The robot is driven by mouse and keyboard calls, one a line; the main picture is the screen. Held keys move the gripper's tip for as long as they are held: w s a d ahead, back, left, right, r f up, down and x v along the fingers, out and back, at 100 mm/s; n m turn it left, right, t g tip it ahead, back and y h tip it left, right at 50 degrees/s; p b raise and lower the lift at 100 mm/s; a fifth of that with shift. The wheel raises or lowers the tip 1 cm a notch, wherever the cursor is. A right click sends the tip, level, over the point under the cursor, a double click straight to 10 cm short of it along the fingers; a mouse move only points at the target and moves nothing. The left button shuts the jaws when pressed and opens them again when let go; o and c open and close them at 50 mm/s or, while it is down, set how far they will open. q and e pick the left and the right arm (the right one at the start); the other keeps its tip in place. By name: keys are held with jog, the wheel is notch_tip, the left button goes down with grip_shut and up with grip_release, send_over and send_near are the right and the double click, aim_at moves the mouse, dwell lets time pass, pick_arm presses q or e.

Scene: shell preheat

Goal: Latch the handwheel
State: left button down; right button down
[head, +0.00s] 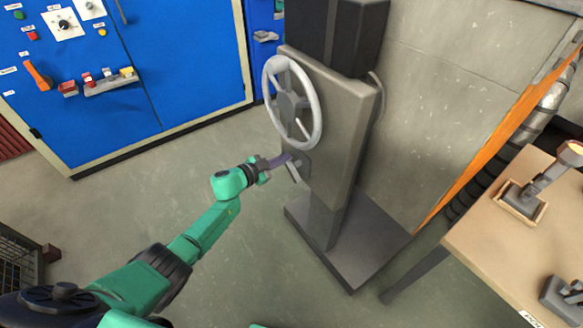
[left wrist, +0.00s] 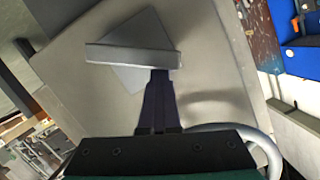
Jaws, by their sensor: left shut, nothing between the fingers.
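The handwheel (head: 291,105), with a light rim and grey hub, is mounted on the face of a grey pedestal (head: 340,150). Below it is a small latch with a short lever (head: 294,172). In the left wrist view the latch lever is a flat grey bar (left wrist: 125,56) across a tilted square plate (left wrist: 148,27). My left gripper (head: 287,160) is shut and empty, with its dark fingertips at the latch lever. In the left wrist view the fingertips (left wrist: 161,76) meet the bar's right end; contact is unclear. Part of the wheel rim (left wrist: 265,143) shows at lower right. My right gripper is out of view.
A blue control cabinet (head: 190,60) with buttons and an orange handle (head: 38,74) stands at the left. A wooden table (head: 500,235) with small fixtures is at the right. The pedestal's base plate (head: 375,255) juts onto the floor. Floor left of the pedestal is clear.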

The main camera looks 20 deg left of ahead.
pick_arm(q)
jog(key=n, duration=0.1)
jog(key=w+a+f+n, duration=0.1)
jog(key=n, duration=0.1)
jog(key=shift+a+g+h, duration=0.1)
jog(key=shift+g+h, duration=0.3)
jog(key=shift+a+f+b, duration=0.1)
jog(key=shift+b, duration=0.35)
dwell(0.9)
notch_tip(320, 180, up, 5)
jog(key=p, duration=0.5)
jog(key=f+p+v, duration=0.1)
jog(key=p+v, duration=0.1)
jog(key=v, duration=0.7)
jog(key=shift+s+a, duration=0.15)
jog(key=shift+s, duration=0.3)
jog(key=shift+r, duration=0.15)
